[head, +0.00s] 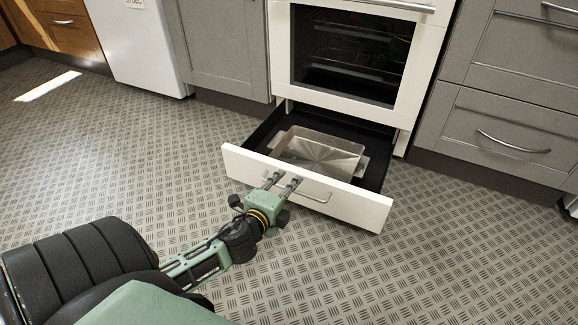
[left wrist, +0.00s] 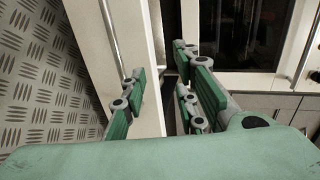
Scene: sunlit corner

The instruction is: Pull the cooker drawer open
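The cooker drawer (head: 372,203) has a white front with a metal bar handle (head: 316,196). It stands pulled well out below the oven, and its dark inside shows. My left gripper (head: 283,181) is at the drawer front, over the left part of the handle. In the left wrist view, my left gripper (left wrist: 160,85) has its fingers apart, with the white drawer front (left wrist: 149,50) showing between them and the handle (left wrist: 110,35) by the left finger. Whether a finger touches the handle is unclear. My right gripper is not in view.
A shiny metal tray (head: 318,153) lies in the drawer. The white oven (head: 425,60) with its dark glass door is above. Grey cabinets (head: 222,50) stand on both sides. The patterned floor (head: 450,250) in front of the drawer is clear.

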